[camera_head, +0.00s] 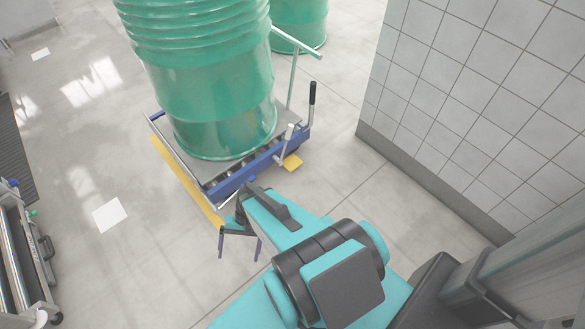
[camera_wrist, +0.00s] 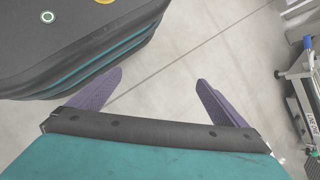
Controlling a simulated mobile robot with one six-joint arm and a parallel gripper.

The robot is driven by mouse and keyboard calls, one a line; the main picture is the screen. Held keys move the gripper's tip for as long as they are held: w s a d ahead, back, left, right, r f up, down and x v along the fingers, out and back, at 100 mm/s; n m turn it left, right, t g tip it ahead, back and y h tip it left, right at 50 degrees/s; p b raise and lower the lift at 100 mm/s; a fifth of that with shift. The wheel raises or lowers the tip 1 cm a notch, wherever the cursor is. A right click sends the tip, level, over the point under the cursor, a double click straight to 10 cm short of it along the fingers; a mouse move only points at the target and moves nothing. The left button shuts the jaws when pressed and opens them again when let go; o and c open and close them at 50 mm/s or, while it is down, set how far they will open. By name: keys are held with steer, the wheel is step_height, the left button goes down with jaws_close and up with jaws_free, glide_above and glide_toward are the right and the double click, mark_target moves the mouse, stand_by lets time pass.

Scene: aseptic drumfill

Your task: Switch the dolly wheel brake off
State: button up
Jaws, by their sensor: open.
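The dolly (camera_head: 233,181) is a blue-framed platform with rollers, in the upper middle of the head view. A large green ribbed drum (camera_head: 222,105) stands upright on it. A yellow pedal (camera_head: 292,163) sticks out low at the dolly's right side. A black-gripped lever (camera_head: 311,100) and a shorter pale-gripped lever (camera_head: 288,132) rise near that corner. I cannot tell which part is the wheel brake. My gripper (camera_head: 239,248) is open and empty, in front of the dolly and apart from it. In the wrist view my gripper (camera_wrist: 159,82) shows bare floor between its fingers.
A grey tiled wall (camera_head: 470,110) stands right of the dolly. A yellow floor line (camera_head: 185,178) runs along its left side. A second green drum (camera_head: 300,22) stands behind. Metal equipment (camera_head: 22,255) is at the left edge. The floor around my gripper is clear.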

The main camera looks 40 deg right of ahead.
steer(key=w+d+f+m+t+y+b, duration=0.1)
steer(key=w+d+f+m+t+b, duration=0.6)
steer(key=w+d, duration=0.25)
steer(key=w+d+f+m+t+y+b, duration=0.1)
steer(key=w+d+f+m+t+b, duration=0.4)
steer(key=w+d+f+m+b, duration=0.45)
steer(key=d+f+m+t+h+b, duration=0.2)
steer(key=d+m+b, duration=0.1)
steer(key=d, duration=0.6)
steer(key=s+d+f+m+t+h+b, duration=0.1)
steer(key=d+f+m+t+h+b, duration=0.1)
steer(key=d, duration=0.8)
steer(key=d+f+m+t+h+b, duration=0.2)
steer(key=d+b, duration=0.4)
steer(key=d, duration=0.4)
steer(key=shift+s+f+m+t+h, duration=0.2)
steer(key=shift+f+m+t, duration=0.2)
steer(key=shift+m+t, duration=0.1)
steer(key=shift+s+f+m+t+h, duration=0.2)
steer(key=shift+f+m+t, duration=0.2)
steer(key=shift+m+t, duration=0.1)
steer(key=s+d+m+h, duration=0.1)
steer(key=d, duration=0.1)
steer(key=s+d+m+h+b, duration=0.1)
steer(key=d, duration=0.2)
steer(key=s+d+f+m+t+h+b, duration=0.1)
steer(key=d, duration=0.1)
steer(key=shift+s+d, duration=0.15)
steer(key=shift+d, duration=0.1)
